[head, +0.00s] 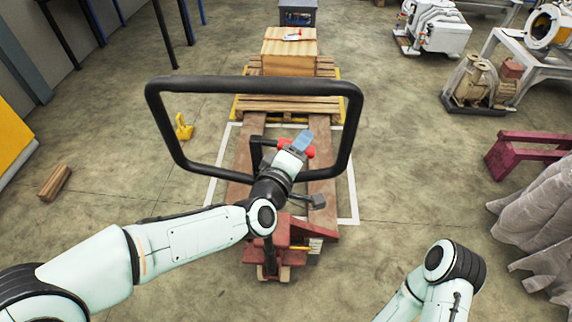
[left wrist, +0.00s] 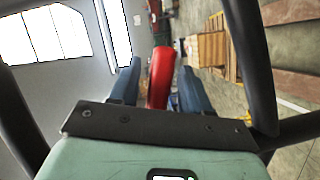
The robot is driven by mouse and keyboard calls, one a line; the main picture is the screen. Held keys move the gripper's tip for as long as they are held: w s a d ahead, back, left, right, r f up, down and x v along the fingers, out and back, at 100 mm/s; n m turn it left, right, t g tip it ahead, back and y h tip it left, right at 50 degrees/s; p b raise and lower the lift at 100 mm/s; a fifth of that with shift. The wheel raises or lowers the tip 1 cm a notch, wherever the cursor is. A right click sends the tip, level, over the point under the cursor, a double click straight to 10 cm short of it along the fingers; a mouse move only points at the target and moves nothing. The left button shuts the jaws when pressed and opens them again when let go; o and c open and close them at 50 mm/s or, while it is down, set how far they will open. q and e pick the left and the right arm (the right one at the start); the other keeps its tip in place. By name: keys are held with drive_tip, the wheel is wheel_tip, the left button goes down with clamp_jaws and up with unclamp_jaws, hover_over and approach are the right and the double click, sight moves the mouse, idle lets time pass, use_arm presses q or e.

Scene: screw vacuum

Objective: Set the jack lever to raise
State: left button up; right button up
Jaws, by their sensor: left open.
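The pallet jack (head: 278,232) stands in the middle of the head view, with a large black loop handle (head: 250,85) at its top. Its red jack lever (head: 310,152) sits inside the loop, partly hidden by my left gripper (head: 303,139). In the left wrist view the red lever (left wrist: 160,78) stands between the two blue fingers of my left gripper (left wrist: 158,88). The fingers are open around it; I cannot tell whether either touches it. My right arm shows at the lower right of the head view, but its gripper is out of view.
A wooden pallet (head: 285,106) with a wooden crate (head: 290,52) lies beyond the handle. The loop handle's bars surround my left gripper closely. A yellow object (head: 184,127) and a wood block (head: 54,182) lie left. A maroon stand (head: 520,152) is right. Open floor lies between.

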use_arm(q)
drive_tip(key=b+v, duration=0.1)
drive_tip(key=v, duration=1.1)
use_arm(e)
drive_tip(key=shift+w+f, duration=0.1)
drive_tip(key=shift+f, duration=0.5)
use_arm(q)
drive_tip(key=a+f+m+g+y+p, duration=0.1)
drive_tip(key=a+f+m+g+p, duration=0.2)
drive_tip(key=f, duration=1.2)
drive_tip(key=a+f+g+y+p, duration=0.15)
drive_tip(key=f+g, duration=0.35)
drive_tip(key=f, duration=1)
drive_tip(key=s+a+f+m+g+p, duration=0.1)
drive_tip(key=s+f+g, duration=0.3)
drive_tip(key=s+f, duration=0.4)
drive_tip(key=s+a+f+m+g+p, duration=0.2)
drive_tip(key=s+f+g, duration=0.2)
drive_tip(key=s+f, duration=0.4)
drive_tip(key=s, duration=0.6)
drive_tip(key=shift+a+f, duration=0.4)
use_arm(e)
wheel_tip(320, 180, up, 8)
drive_tip(key=w, duration=0.2)
drive_tip(key=shift+w, duration=0.2)
